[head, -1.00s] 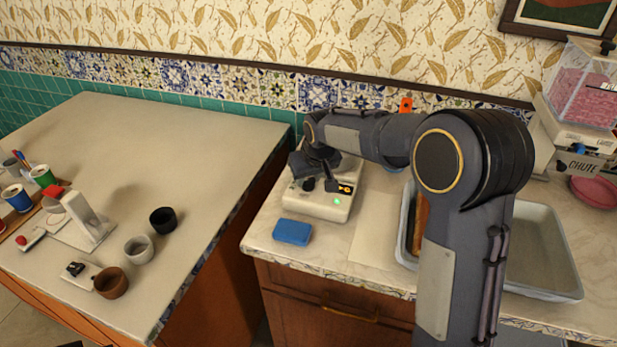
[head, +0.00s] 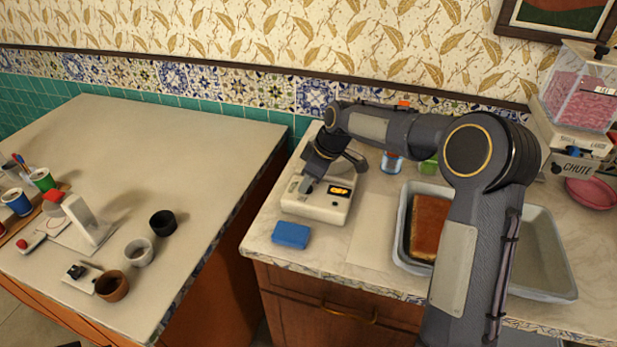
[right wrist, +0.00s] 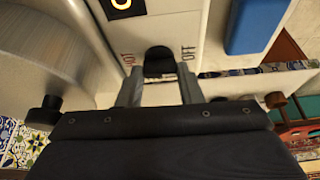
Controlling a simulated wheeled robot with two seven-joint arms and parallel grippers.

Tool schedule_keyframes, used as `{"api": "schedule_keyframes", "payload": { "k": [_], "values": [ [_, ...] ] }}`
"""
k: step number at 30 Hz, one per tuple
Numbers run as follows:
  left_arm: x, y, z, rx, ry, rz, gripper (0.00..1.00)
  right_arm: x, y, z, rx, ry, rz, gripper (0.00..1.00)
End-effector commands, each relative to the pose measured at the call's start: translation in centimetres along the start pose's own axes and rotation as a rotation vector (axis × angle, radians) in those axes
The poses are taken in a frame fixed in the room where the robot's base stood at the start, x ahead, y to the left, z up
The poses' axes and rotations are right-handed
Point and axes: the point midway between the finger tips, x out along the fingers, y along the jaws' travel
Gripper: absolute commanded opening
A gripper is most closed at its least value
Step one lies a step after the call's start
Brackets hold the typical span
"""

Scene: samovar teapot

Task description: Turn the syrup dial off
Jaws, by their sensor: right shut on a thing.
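The syrup dial is a small black knob (right wrist: 158,62) on a cream-white appliance (head: 322,207) at the left of the right-hand counter. In the right wrist view, a label reading OFF is on its right and a partly covered label, seemingly HOT, is on its left. My right gripper (right wrist: 159,88) is shut on the knob, one finger on each side. In the head view my right gripper (head: 308,186) hides the knob. An orange-lit display (head: 339,191) shows on the appliance, and no green light is visible. My left gripper is not in view.
A blue sponge (head: 291,235) lies in front of the appliance. A pink-filled dispenser (head: 582,90) stands at the far right. Small cups, including a black one (head: 163,221), stand on the left table.

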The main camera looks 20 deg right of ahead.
Motion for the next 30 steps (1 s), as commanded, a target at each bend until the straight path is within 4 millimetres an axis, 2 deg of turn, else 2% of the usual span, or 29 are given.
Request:
{"api": "schedule_keyframes", "payload": {
  "k": [20,21,26,30],
  "values": [
    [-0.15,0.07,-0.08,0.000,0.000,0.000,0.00,0.03,0.08,0.05,-0.060,-0.002,-0.023,0.10],
    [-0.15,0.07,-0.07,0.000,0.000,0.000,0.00,0.04,0.07,0.05,-0.060,-0.002,-0.023,0.35],
    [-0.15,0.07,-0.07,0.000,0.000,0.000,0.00,0.04,0.06,0.03,-0.059,-0.002,-0.024,0.55],
    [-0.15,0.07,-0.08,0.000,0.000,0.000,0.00,0.03,0.05,0.02,-0.059,-0.001,-0.024,0.55]
  ]
}}
